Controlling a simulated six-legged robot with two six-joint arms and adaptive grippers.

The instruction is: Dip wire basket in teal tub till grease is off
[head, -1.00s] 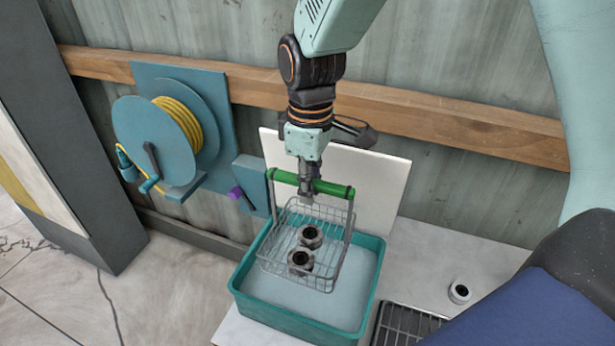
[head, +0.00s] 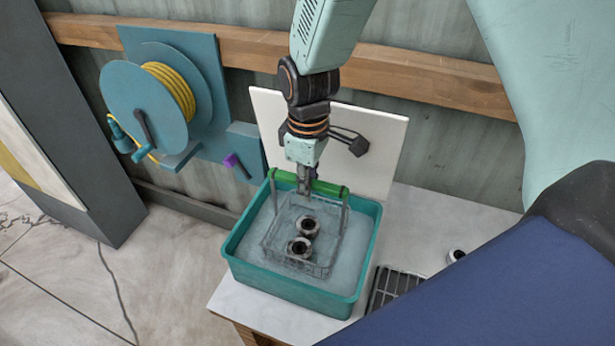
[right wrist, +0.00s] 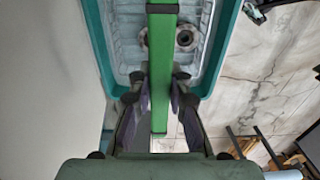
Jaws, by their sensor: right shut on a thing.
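The teal tub (head: 348,300) holds greyish liquid and stands on a white bench top. The wire basket (head: 318,268) is inside the tub, its lower part under the liquid. Two dark metal ring-shaped parts (head: 300,247) sit in the basket. My right gripper (head: 306,188) is shut on the basket's green handle (head: 327,187) above the tub. In the right wrist view the handle (right wrist: 162,70) runs between the fingers, with the tub's rim (right wrist: 98,45) around it. Grease on the parts is too small to tell. My left gripper is not in view.
A white board (head: 375,150) leans on the wall behind the tub. A drain grate (head: 392,287) and another metal ring part (head: 456,256) lie to the right on the bench (head: 425,225).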

